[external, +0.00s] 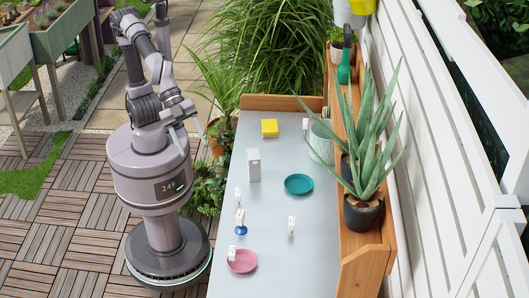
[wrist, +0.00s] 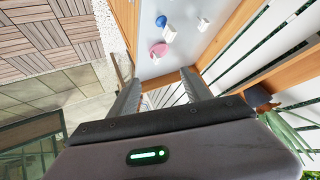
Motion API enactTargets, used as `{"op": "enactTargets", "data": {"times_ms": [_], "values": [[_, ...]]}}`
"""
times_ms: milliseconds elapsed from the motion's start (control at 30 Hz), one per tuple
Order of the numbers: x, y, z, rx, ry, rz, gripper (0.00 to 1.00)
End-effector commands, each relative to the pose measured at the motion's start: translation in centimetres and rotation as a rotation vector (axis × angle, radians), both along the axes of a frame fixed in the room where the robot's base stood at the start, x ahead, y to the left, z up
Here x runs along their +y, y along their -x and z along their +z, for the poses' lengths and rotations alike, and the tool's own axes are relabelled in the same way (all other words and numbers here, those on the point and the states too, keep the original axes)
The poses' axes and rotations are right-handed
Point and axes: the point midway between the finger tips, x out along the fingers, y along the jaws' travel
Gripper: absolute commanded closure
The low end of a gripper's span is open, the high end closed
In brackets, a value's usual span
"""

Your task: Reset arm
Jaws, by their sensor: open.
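My gripper (external: 190,132) is open and empty. It hangs beside my arm, to the left of the grey potting table (external: 265,230) and above its level. In the wrist view the two fingers of my gripper (wrist: 160,90) stand apart with nothing between them. My arm is folded up above my base. The wrist view also shows the table (wrist: 180,22) far off, with a pink saucer (wrist: 158,49) and a blue item (wrist: 161,21) on it.
The table bears a yellow block (external: 269,127), a white box (external: 253,165), a teal saucer (external: 299,184), a pink saucer (external: 242,261) and several small white pieces. An aloe pot (external: 362,214) and green trowel (external: 345,70) are on the right-hand shelf. Open paving lies left.

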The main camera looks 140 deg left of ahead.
Motion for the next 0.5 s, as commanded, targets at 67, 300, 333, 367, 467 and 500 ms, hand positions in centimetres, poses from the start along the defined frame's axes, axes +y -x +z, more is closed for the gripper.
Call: {"op": "enactTargets", "data": {"times_ms": [67,300,333,367,467,500], "values": [[3.6,6.9,-1.7,0.106,-0.062,0.064,0.43],[8.5,16.8,-6.1,0.302,-0.169,0.183,0.43],[8.6,17.0,-6.2,0.306,-0.172,0.186,0.43],[8.6,17.1,-6.2,0.307,-0.172,0.186,0.43],[8.6,17.0,-6.2,0.307,-0.172,0.184,0.43],[8.6,17.0,-6.2,0.307,-0.172,0.184,0.43]]}}
